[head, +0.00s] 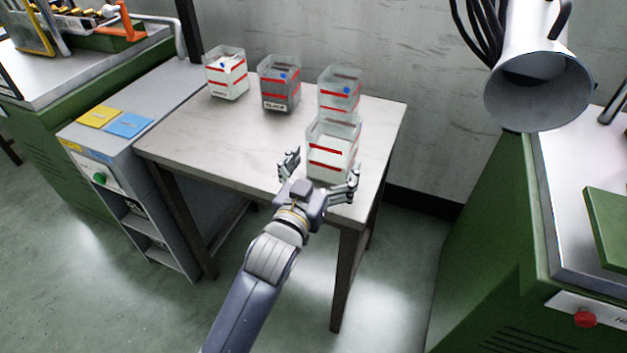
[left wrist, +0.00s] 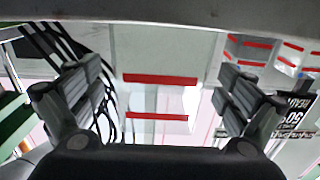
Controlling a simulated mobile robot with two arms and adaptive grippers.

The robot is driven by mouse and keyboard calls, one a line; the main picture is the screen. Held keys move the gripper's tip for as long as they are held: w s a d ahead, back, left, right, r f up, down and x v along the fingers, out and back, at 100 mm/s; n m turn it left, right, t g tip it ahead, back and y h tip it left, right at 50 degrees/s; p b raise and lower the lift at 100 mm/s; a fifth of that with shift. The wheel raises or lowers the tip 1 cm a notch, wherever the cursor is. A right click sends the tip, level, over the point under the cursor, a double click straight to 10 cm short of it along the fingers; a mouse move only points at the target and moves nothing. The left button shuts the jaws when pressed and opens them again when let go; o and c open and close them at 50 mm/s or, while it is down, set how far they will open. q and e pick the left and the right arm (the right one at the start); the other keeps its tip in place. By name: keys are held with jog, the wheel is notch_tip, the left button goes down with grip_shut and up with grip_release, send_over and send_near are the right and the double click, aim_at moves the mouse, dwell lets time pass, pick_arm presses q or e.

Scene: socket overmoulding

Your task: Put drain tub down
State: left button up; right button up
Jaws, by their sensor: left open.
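A clear tub with two red stripes (head: 331,140), which I take to be the drain tub, stands upright near the front right of the grey table (head: 215,135). Its label cannot be read. My left gripper (head: 322,166) is open at the table's front edge, with its fingers on either side of the tub's near part. In the left wrist view the tub's striped wall (left wrist: 160,98) shows between the spread fingers (left wrist: 155,108). Whether the fingers touch it cannot be told. My right gripper is not in view.
Right behind this tub is another clear tub (head: 340,88). A dark-filled tub (head: 280,90) and a white-filled tub (head: 227,75) stand further left. The table's front left is clear. A grey cabinet (head: 130,165) adjoins on the left; a green machine (head: 500,230) is at right.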

pick_arm(q)
jog(key=v, duration=0.7)
jog(key=shift+s, duration=0.35)
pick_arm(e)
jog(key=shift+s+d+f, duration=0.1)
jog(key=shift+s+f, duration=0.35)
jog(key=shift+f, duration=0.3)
pick_arm(q)
jog(key=shift+a, duration=0.15)
